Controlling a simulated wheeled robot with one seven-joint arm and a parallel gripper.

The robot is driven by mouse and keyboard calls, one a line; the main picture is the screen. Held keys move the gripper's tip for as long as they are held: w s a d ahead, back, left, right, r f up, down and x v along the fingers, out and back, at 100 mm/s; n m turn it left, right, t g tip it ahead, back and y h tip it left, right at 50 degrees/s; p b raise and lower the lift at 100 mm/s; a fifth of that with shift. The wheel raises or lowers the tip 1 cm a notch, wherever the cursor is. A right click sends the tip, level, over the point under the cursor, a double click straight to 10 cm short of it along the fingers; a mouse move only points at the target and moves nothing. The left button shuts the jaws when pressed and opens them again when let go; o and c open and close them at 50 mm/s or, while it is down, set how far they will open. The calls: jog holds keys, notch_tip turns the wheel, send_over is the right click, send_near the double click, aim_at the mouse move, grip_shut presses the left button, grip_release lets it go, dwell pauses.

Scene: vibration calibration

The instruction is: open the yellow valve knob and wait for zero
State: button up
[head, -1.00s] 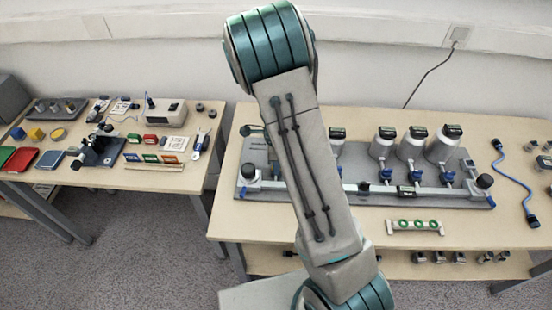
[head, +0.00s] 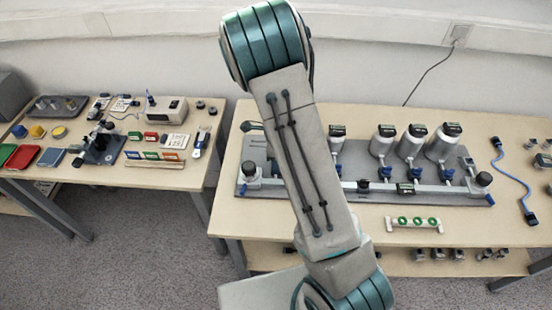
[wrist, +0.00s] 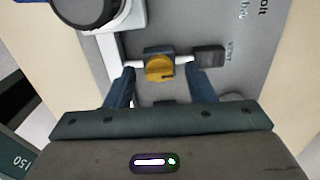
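The yellow valve knob (wrist: 159,68) shows in the wrist view, on a dark blue valve body in a thin white pipe. My gripper (wrist: 160,70) is open, with one dark blue finger on each side of the knob. Gaps show between the fingers and the knob, so it is not gripped. In the head view my arm covers the left part of the grey manifold board (head: 450,198), and the yellow knob cannot be seen there. I cannot make out any pressure reading in these frames.
Several silver canisters (head: 412,143) with dark-topped gauges stand along the board, with blue valves in front. A green-ringed bracket (head: 417,224) and a blue cable (head: 511,172) lie on the table. In the wrist view a round dark-topped fitting (wrist: 92,12) sits close by, upper left.

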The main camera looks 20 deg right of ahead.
notch_tip(320, 180, up, 14)
jog(key=shift+p, duration=0.35)
jog(key=shift+f, duration=0.1)
dwell(0.4)
jog(key=s+r+n+t, duration=0.1)
jog(key=s+r+n, duration=0.4)
jog(key=s+n, duration=0.5)
jog(key=s+r+n+t, duration=0.2)
jog(key=s+r+n, duration=0.4)
jog(key=s+n, duration=0.5)
jog(key=shift+s+r+n, duration=0.15)
jog(key=shift+s+n, duration=0.05)
jog(key=shift+n, duration=0.2)
jog(key=shift+a, duration=0.1)
